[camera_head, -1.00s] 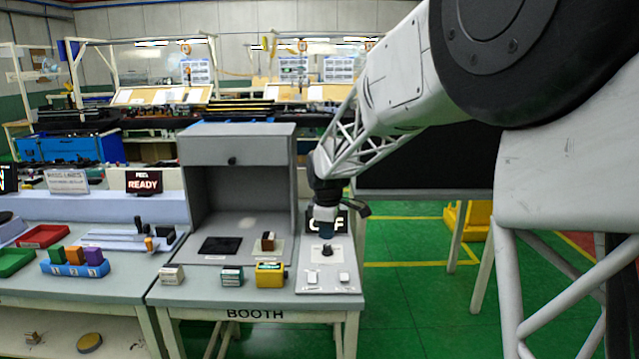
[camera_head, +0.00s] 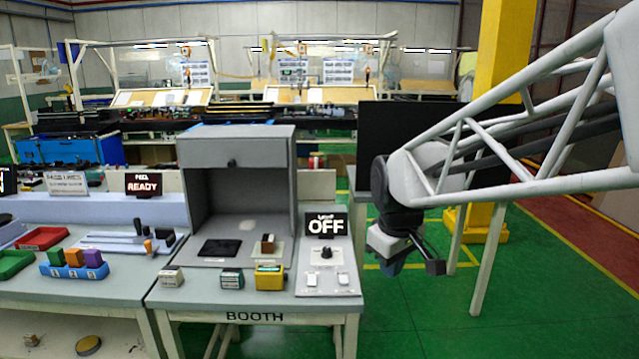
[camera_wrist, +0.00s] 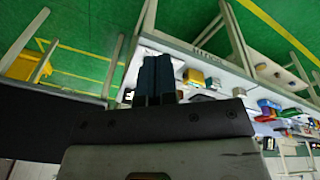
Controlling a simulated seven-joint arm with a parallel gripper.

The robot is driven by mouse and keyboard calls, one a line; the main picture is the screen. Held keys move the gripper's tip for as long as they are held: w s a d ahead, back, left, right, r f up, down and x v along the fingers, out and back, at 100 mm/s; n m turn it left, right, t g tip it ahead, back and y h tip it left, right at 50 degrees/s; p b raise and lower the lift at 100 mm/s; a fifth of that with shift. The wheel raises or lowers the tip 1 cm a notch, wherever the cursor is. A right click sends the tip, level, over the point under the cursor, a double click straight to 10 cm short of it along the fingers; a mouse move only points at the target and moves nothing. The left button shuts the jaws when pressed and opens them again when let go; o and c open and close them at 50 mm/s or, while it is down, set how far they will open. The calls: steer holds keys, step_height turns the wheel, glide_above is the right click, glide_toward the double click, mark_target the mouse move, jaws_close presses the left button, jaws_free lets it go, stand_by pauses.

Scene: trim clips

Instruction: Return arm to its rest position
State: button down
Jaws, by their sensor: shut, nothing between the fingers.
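My gripper (camera_head: 392,266) hangs over the green floor just right of the booth table (camera_head: 250,300), apart from it and holding nothing. In the wrist view its blue fingers (camera_wrist: 155,78) are together, with the table and floor behind them. On the table's right side is a panel (camera_head: 328,270) with a black knob (camera_head: 326,252), two white switches and a black sign (camera_head: 326,226) reading OFF.
A grey open-front booth (camera_head: 237,190) stands on the table, with a yellow box (camera_head: 269,278) near its front edge. A yellow column (camera_head: 497,120) and a dark panel stand behind my arm. The floor (camera_head: 430,320) below my gripper is clear.

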steer(key=s+d+f+m, duration=0.2)
steer(key=s+m, duration=0.1)
steer(key=s, duration=0.7)
steer(key=s+d+f+m, duration=0.2)
steer(key=s+d+m, duration=0.1)
steer(key=s, duration=0.8)
steer(key=shift+m+t, duration=0.3)
steer(key=shift+m, duration=0.3)
